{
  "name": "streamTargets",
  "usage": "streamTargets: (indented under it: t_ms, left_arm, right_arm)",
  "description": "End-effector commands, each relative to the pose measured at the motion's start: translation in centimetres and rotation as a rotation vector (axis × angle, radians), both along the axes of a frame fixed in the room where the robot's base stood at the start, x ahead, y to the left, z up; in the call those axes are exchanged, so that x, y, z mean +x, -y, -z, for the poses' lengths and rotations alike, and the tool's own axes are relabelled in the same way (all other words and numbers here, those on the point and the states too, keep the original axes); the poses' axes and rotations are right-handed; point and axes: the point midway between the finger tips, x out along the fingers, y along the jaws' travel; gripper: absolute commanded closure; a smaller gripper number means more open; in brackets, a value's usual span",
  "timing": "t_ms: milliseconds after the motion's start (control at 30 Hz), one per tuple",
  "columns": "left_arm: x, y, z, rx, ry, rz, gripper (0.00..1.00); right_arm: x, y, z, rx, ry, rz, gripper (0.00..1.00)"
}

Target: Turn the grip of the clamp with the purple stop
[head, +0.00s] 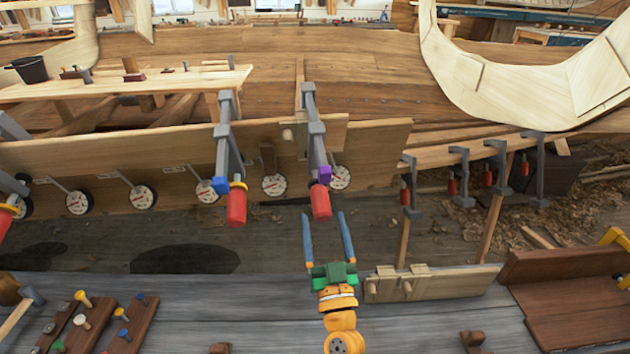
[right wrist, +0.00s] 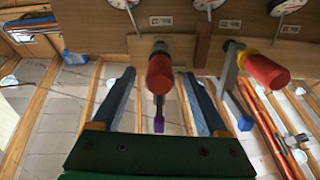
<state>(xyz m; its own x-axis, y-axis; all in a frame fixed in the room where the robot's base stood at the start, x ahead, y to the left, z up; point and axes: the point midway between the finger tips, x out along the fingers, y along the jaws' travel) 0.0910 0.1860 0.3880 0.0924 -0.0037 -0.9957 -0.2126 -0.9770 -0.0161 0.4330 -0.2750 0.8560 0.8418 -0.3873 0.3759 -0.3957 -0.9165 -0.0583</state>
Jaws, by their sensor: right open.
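The clamp with the purple stop (head: 324,174) is a grey bar clamp hooked over the plank edge. Its red grip (head: 320,201) hangs below the stop. In the right wrist view the grip (right wrist: 160,75) appears between my finger lines, with the purple stop (right wrist: 158,123) beyond it. My right gripper (head: 323,213) is open and empty, its two blue fingers pointing up at the lower end of the grip, one to each side. I cannot tell whether either finger touches it. My left gripper is not in view.
A neighbouring clamp with a blue stop (head: 221,185) and red grip (head: 237,207) stands close on the left. Round dials (head: 274,185) line the plank (head: 100,160). A grey bench (head: 270,310) with a wooden jig (head: 430,284) lies in front. Several clamps hang at right.

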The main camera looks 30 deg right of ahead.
Motion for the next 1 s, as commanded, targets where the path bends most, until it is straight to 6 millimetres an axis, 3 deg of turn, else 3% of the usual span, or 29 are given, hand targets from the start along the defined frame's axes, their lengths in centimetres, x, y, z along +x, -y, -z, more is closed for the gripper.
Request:
streamTargets:
  t_ms: [400,700,900,1000]
  left_arm:
    - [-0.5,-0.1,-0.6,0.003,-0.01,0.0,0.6]
    - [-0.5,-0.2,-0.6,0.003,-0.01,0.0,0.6]
    - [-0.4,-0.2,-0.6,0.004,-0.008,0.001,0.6]
    - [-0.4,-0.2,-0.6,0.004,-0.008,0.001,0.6]
  right_arm:
    - [5.5,2.5,-2.5,-0.001,0.002,-0.001,0.23]
    - [6.0,2.7,-2.7,0.0,0.0,-0.001,0.23]
    - [6.0,2.7,-2.7,0.0,0.0,-0.001,0.78]
    - [6.0,2.7,-2.7,0.0,0.0,-0.001,1.0]
